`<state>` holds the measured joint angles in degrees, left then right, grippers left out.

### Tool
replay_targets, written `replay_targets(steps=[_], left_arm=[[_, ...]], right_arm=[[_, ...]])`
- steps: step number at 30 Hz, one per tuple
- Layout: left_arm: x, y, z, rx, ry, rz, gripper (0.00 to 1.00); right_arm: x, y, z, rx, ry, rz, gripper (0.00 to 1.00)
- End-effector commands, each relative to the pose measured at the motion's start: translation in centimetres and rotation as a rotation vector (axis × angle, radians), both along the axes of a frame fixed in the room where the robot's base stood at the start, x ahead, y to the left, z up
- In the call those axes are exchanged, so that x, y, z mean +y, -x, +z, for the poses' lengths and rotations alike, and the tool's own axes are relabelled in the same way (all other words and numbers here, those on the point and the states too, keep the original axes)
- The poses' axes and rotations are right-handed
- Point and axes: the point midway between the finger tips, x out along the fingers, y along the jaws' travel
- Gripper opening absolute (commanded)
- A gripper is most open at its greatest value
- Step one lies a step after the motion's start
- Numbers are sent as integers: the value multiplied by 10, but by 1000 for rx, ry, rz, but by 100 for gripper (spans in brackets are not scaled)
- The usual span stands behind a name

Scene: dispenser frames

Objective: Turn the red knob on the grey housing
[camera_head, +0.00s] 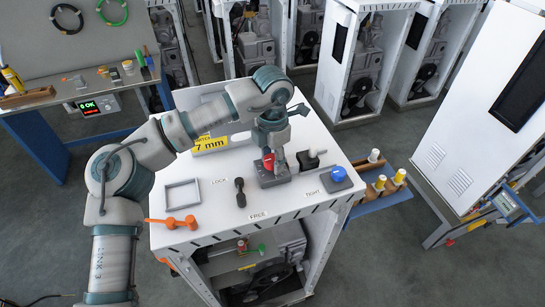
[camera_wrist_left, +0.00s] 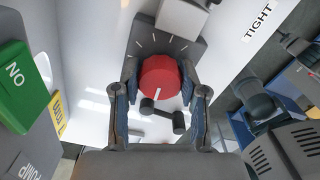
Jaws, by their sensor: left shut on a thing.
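The red knob (camera_head: 268,163) sits on the grey housing (camera_head: 274,180) on the white cabinet top. My left gripper (camera_head: 272,149) reaches down over it from above. In the left wrist view the red knob (camera_wrist_left: 160,76) is round with a short white mark on its face, and lies between the two fingers of my left gripper (camera_wrist_left: 160,88), which is shut on it. The grey housing (camera_wrist_left: 138,42) shows behind the knob with white tick marks around it. The gripper hides part of the knob in the head view. My right gripper is not in view.
A dark two-ended handle (camera_head: 240,192), an orange handle (camera_head: 172,222), a grey frame (camera_head: 182,194) and a blue button (camera_head: 338,174) share the top. A black fitting (camera_head: 310,160) stands right of the housing. A side shelf (camera_head: 390,188) holds several yellow-and-white pieces.

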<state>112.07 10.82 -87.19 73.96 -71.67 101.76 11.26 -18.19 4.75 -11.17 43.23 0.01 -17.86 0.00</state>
Motion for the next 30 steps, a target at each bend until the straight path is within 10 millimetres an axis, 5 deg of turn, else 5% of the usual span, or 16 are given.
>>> replay_targets(steps=[4,11,20,21,23,30], left_arm=[[0,0,4,4,-1,-162,8],[1,0,1,1,-1,-398,8],[1,-1,0,-1,-1,-417,8],[1,-1,0,-1,-1,-417,47],[1,-1,0,-1,-1,-416,62],[1,0,0,0,-2,-416,68]], right_arm=[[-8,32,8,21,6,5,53],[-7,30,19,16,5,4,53],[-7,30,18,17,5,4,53],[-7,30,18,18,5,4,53],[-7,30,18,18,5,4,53],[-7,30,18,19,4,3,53]])
